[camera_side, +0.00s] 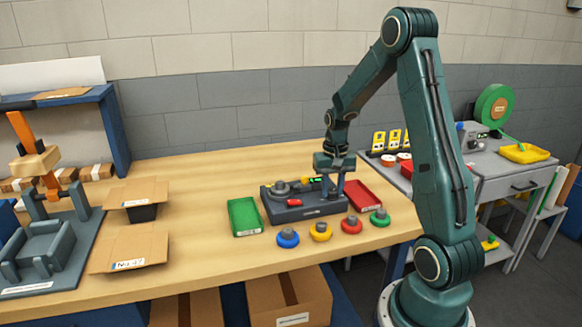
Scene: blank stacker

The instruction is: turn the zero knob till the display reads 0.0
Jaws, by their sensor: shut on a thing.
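The dark grey measuring device (310,212) sits on the wooden table, with a round grey part at its left and a small red piece on its front. Its small display (316,180) glows green near the back right; the digits are too small to read. My gripper (333,197) points straight down at the right end of the device, its fingers shut. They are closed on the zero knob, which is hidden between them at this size.
A green tray (244,216) lies left of the device and a red tray (362,196) close to its right. Blue (288,238), yellow (321,231), red (352,225) and green (380,217) round pieces line the front. Cardboard pieces (128,248) and a fixture (48,250) stand left.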

